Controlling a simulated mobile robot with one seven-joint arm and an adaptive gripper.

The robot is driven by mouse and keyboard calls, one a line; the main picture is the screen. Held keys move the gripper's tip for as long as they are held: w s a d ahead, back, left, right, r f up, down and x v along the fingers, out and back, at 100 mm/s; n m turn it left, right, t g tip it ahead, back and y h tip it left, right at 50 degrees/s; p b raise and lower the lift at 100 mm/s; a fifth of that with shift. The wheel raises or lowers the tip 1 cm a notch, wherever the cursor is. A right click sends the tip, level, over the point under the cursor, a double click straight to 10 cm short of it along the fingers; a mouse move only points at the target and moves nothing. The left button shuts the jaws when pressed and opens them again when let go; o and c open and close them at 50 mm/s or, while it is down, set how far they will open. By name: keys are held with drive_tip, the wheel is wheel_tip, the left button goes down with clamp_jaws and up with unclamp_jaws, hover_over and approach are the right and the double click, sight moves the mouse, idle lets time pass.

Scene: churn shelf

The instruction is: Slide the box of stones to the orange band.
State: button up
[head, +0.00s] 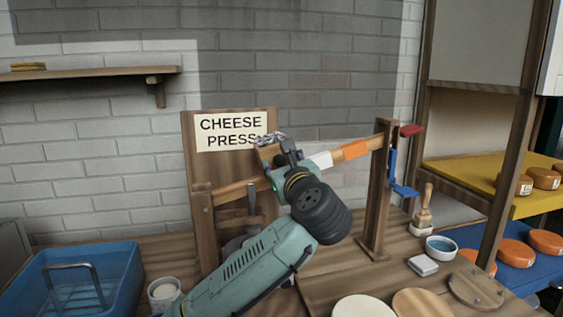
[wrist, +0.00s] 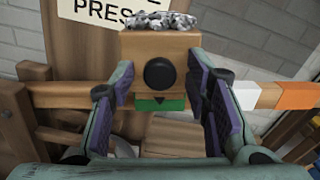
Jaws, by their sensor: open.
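The box of stones (wrist: 182,45) is a wooden block with a dark round knob and grey stones on top; it sits on the wooden beam. In the head view the box (head: 267,150) is partly hidden by my gripper (head: 281,158). A dark pointer on the box is over a green band (wrist: 172,105). The orange band (head: 350,150) is further right along the beam, past a white band (head: 320,160); it also shows in the wrist view (wrist: 298,95). My gripper (wrist: 160,75) is open, with purple-padded fingers either side of the box. I cannot tell whether they touch it.
The beam runs between a wooden post (head: 203,235) at left and an upright frame (head: 377,195) at right, with red and blue parts. The "CHEESE PRESS" board (head: 228,132) stands behind. A blue tub (head: 80,280), a bowl (head: 440,247) and boards are on the bench.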

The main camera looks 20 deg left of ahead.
drive_tip(key=shift+c, duration=0.3)
clamp_jaws()
idle(0.5)
